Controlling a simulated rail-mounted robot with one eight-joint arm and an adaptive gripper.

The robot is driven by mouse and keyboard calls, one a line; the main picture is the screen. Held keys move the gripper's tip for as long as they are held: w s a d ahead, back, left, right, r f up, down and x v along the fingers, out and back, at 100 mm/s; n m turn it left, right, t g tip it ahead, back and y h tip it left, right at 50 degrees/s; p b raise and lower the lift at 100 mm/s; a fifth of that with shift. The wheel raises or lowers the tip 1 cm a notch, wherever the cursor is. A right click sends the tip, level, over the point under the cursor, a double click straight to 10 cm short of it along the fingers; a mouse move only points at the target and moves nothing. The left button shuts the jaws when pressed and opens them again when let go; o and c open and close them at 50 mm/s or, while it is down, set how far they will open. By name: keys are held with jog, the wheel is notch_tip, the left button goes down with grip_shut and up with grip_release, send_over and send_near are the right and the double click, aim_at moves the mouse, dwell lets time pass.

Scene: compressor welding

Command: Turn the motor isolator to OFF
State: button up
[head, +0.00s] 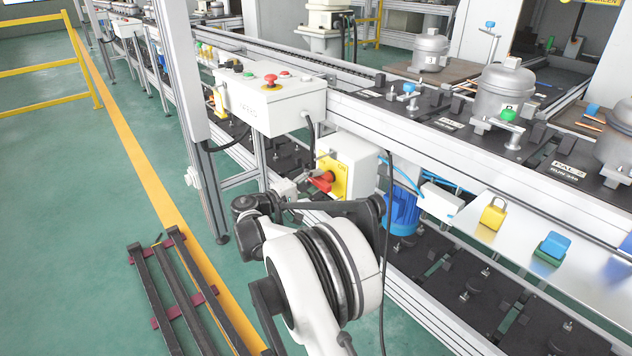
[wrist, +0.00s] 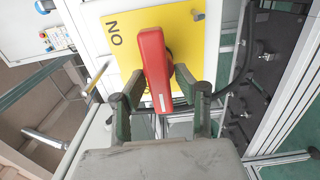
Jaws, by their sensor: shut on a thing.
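The motor isolator (head: 358,160) is a white box with a yellow faceplate (head: 340,182) and a red handle (head: 322,182). In the wrist view, the red handle (wrist: 153,60) stands nearly upright in the picture in front of the yellow plate (wrist: 190,40). The letters ON show on the plate, left of the handle. No OFF mark is readable. My gripper (wrist: 160,82) has one finger on each side of the handle and is shut on it. In the head view, my wrist partly hides the gripper (head: 298,196) below and left of the isolator.
A white control box (head: 270,98) with a red button sits above left of the isolator. A blue motor (head: 402,212) is to its right. A shelf (head: 505,262) holds a yellow padlock (head: 493,215). A black cable hangs close by. Dark rails (head: 175,300) lie on the floor at left.

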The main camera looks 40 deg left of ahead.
dwell(0.3)
jog(key=o, duration=0.9)
jog(key=shift+c, duration=0.2)
jog(key=shift+s, duration=0.1)
jog(key=v, duration=1.2)
